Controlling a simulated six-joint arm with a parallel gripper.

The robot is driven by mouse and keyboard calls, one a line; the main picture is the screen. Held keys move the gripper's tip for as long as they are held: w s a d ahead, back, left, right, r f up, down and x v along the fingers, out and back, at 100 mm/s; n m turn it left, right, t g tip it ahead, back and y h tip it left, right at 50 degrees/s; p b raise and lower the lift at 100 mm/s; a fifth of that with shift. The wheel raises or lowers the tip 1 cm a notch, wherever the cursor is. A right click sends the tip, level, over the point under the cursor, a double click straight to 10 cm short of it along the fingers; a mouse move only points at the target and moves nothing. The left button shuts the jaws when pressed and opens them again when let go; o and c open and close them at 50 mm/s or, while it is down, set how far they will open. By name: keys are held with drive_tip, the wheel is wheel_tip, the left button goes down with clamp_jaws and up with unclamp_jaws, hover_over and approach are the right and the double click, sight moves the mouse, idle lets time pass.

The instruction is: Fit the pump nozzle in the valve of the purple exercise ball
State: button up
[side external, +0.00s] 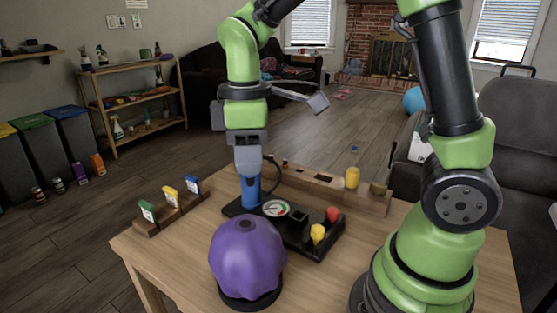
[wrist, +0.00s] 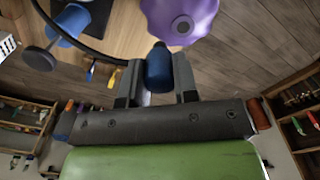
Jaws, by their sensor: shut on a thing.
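The purple exercise ball (side external: 247,262) sits on a dark ring stand at the table's front. Its dark round valve (side external: 245,225) is on top and faces the camera in the wrist view (wrist: 182,25). My gripper (side external: 248,168) points down behind the ball, in line with the blue pump (side external: 251,194) in the side view. In the wrist view my gripper (wrist: 159,72) is shut on the blue pump nozzle (wrist: 159,67), with the black hose running off left. The nozzle is apart from the valve; its tip is hard to make out.
A black tray (side external: 316,248) holds a round gauge (side external: 275,208) and red and yellow pieces. A wooden rack with tags (side external: 172,208) stands left, and a long wooden block (side external: 330,188) with a yellow cylinder (side external: 352,177) stands behind. The table's front left is bare.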

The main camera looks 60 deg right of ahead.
drive_tip(key=a, duration=0.1)
drive_tip(key=a+r+n, duration=0.1)
drive_tip(key=s+a+n, duration=0.1)
drive_tip(key=shift+a+r, duration=0.15)
drive_tip(key=shift+r, duration=0.25)
drive_tip(key=shift+f, duration=3.25)
drive_tip(key=shift+f, duration=1.4)
drive_tip(key=o, duration=0.9)
drive_tip(key=shift+r, duration=0.1)
